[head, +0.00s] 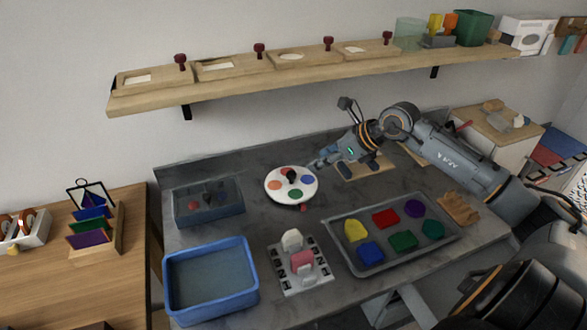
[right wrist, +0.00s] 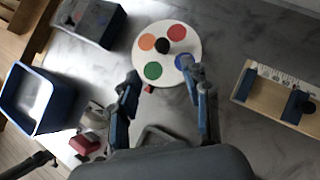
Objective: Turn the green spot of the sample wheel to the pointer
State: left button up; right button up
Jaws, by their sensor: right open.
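The sample wheel (head: 279,196) is a white disc on the grey bench with a dark centre knob (head: 291,175). It bears red, orange, blue and green spots. The green spot (right wrist: 153,71) lies on the side near a small red piece that looks like the pointer (right wrist: 148,89), roughly in line with it. The pointer also shows in the head view (head: 303,207). My right gripper (right wrist: 163,76) is open and empty, its fingers either side of the wheel's near part. One fingertip overlaps the blue spot (right wrist: 182,61); I cannot tell if it touches. My left gripper is out of view.
A grey tray (head: 345,257) with coloured pieces lies right of the wheel's front. A blue bin (head: 211,310) and a dark box (head: 209,213) stand left. Wooden blocks lie behind my right arm. A shelf runs above.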

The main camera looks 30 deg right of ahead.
aim_at(292, 173)
jog(key=p+x, duration=0.1)
jog(key=x, duration=1)
jog(key=shift+d, duration=0.2)
jog(key=shift+w+a+f, duration=0.1)
jog(key=shift+w+f, duration=0.2)
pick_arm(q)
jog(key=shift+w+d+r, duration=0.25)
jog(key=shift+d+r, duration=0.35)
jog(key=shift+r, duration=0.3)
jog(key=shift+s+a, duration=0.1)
pick_arm(e)
grip_shut()
